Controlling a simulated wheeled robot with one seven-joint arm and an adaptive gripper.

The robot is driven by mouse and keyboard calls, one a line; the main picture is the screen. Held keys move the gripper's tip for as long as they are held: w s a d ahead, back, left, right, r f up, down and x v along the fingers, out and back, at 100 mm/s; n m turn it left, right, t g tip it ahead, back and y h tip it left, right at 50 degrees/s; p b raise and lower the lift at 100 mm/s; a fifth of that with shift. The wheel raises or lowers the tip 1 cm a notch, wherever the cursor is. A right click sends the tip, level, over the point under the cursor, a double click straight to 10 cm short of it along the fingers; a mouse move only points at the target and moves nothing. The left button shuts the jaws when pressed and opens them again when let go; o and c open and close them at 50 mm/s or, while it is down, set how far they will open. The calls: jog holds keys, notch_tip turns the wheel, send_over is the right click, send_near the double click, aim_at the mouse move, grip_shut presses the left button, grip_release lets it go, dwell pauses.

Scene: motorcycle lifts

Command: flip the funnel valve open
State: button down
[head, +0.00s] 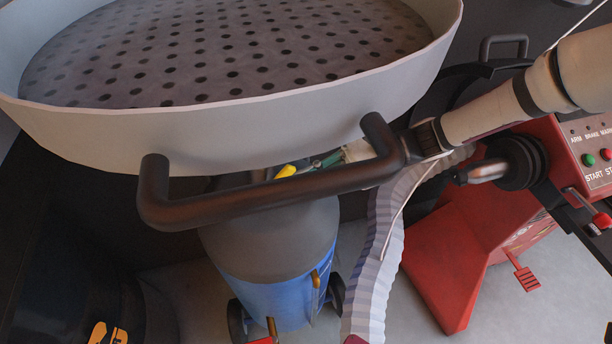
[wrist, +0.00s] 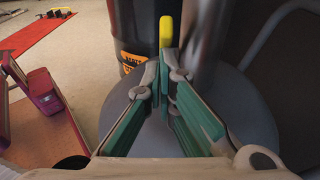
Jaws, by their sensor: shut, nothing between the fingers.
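The funnel (head: 250,120) is a wide pale pan with a perforated plate inside and a dark bar handle (head: 250,197) at its front. Its yellow valve lever (head: 287,170) shows below the rim, behind the handle. In the wrist view the yellow lever (wrist: 166,31) stands upright just beyond my fingertips. My gripper (wrist: 170,72) has green-padded fingers that meet at the tips, with nothing held. In the head view my gripper (head: 327,160) reaches in from the right under the rim, right beside the lever. I cannot tell whether they touch. The valve body is mostly hidden.
A grey and blue tank (head: 275,295) on wheels stands under the funnel. A pale ribbed hose (head: 385,250) hangs right of it. A red machine (head: 450,255) with a button panel (head: 597,160) stands at the right. A dark drum (wrist: 135,45) is behind the lever.

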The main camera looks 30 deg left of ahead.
jog(key=shift+s+a+r+t+h+p, duration=0.15)
jog(key=shift+r+t+h+p, duration=0.35)
jog(key=shift+p, duration=0.6)
jog(key=shift+s+a+r+t+h+p, duration=0.1)
jog(key=shift+s+r+t+h+p, duration=0.15)
jog(key=shift+r+p, duration=0.6)
jog(key=t+p, duration=0.1)
jog(key=h+p, duration=0.1)
jog(key=p, duration=0.1)
jog(key=shift+s+a+r+t+h, duration=0.2)
jog(key=shift+r+t+h, duration=0.05)
jog(key=shift+t, duration=0.1)
jog(key=shift+s+a+r+p, duration=0.3)
jog(key=shift+r+p, duration=0.05)
jog(key=shift+p, duration=0.9)
jog(key=shift+w+d, duration=0.2)
jog(key=shift+w, duration=0.05)
jog(key=w+d, duration=0.3)
jog(key=w, duration=0.1)
jog(key=p, duration=0.1)
send_near(294, 170)
jog(key=v, duration=0.3)
jog(key=shift+s+a+r, duration=0.1)
jog(key=shift+r, duration=0.1)
